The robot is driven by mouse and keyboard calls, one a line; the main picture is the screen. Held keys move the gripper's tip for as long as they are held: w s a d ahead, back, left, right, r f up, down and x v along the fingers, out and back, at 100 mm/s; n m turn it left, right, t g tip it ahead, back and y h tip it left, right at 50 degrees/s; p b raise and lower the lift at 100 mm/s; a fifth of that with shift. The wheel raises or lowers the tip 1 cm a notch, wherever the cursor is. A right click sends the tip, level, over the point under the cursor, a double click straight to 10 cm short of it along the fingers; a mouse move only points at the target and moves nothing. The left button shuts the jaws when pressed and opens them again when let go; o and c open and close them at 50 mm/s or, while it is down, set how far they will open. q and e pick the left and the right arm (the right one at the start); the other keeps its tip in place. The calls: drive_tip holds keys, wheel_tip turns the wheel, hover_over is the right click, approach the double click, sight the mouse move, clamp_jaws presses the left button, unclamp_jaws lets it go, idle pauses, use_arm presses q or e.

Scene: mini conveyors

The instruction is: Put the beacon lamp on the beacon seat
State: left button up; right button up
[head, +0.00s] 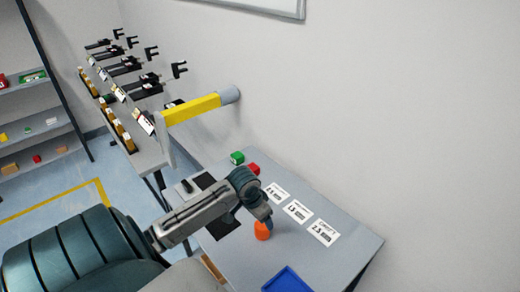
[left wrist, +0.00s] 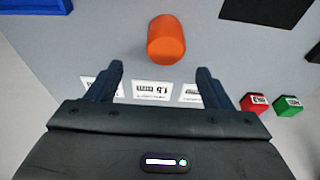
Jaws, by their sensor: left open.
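The orange beacon lamp (head: 262,231) stands on the grey table, just below my left gripper (head: 266,218) in the head view. In the left wrist view the orange lamp (left wrist: 166,40) lies ahead of the fingertips, roughly centred between them. My left gripper (left wrist: 160,82) is open, with nothing between its fingers. It looks apart from the lamp in the wrist view. I cannot tell for certain which thing is the beacon seat. My right gripper is out of view.
A blue tray (head: 288,281) sits at the near table edge. Printed cards (head: 298,211) lie right of the lamp. A red block (head: 253,168) and a green block (head: 237,157) stand farther back. A black mat (head: 222,226) lies left. A yellow bar (head: 190,109) projects beyond the table.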

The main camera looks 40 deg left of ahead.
sight(263, 228)
use_arm(q)
drive_tip(key=x, duration=0.4)
drive_tip(key=shift+s+a+f+p, duration=0.1)
drive_tip(key=shift+a+p, duration=0.15)
drive_tip(key=shift+p, duration=0.15)
drive_tip(key=shift+f, duration=0.55)
drive_tip(key=p+x, duration=0.2)
drive_tip(key=x, duration=0.2)
drive_tip(key=shift+a, duration=0.1)
drive_tip(key=shift+w+f, duration=0.3)
drive_tip(key=shift+f, duration=0.2)
drive_tip(key=shift+c, duration=0.6)
drive_tip(key=c, duration=1.1)
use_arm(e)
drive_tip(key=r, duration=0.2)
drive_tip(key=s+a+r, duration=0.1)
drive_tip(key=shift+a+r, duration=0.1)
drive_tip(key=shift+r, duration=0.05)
